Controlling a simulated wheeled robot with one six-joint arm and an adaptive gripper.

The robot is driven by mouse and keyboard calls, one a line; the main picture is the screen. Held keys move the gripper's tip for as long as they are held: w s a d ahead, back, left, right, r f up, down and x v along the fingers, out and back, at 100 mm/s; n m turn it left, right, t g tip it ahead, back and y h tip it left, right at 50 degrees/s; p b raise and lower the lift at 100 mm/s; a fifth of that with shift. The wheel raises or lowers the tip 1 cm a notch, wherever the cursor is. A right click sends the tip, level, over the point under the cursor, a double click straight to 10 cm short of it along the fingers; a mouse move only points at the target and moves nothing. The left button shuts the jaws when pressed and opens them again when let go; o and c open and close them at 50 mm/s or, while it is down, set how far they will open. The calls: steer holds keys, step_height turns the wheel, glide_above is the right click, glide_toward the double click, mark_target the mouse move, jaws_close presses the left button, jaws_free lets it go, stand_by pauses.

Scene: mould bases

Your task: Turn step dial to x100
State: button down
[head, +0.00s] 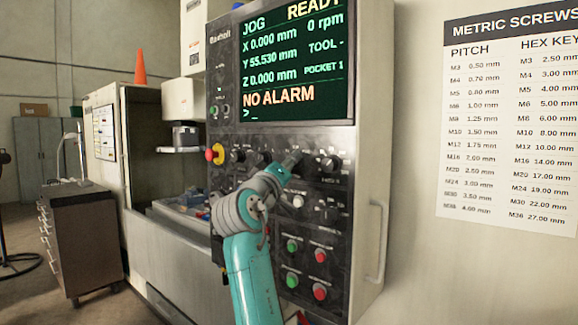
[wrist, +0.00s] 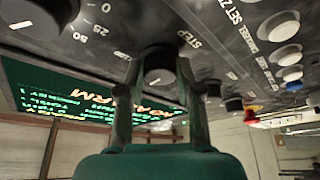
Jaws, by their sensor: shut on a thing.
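The step dial (wrist: 160,60) is a dark round knob beside the printed word STEP, seen in the wrist view on the dark control panel (head: 345,220). My gripper (wrist: 161,72) has one finger on each side of the knob and is shut on it. In the head view my gripper (head: 291,163) reaches the upper row of knobs and hides the step dial. A pale mark shows on the dial, but I cannot read which step it points at. The x100 label is not legible in either view.
A larger dial (wrist: 45,14) with a numbered scale sits beside the step dial. Other knobs (head: 331,164) and red and green buttons (head: 320,291) are close by. The screen (head: 295,65) reads JOG and NO ALARM. A red emergency knob (head: 215,154) juts out at left.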

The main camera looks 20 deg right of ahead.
steer(key=shift+m, duration=0.3)
steer(key=shift+w+a+f+m+g+h, duration=0.1)
steer(key=shift+m+g+h, duration=0.65)
steer(key=shift+m, duration=1.2)
steer(key=shift+w+r+m+g+h, duration=0.1)
steer(key=shift+m+g+h, duration=0.35)
steer(key=shift+m+h, duration=1.05)
steer(key=shift+a+f+m+g+h, duration=0.1)
steer(key=shift+m+g+h, duration=0.4)
steer(key=shift+m, duration=1.95)
steer(key=c, duration=0.8)
jaws_free()
steer(key=shift+o, duration=0.2)
steer(key=v, duration=1.2)
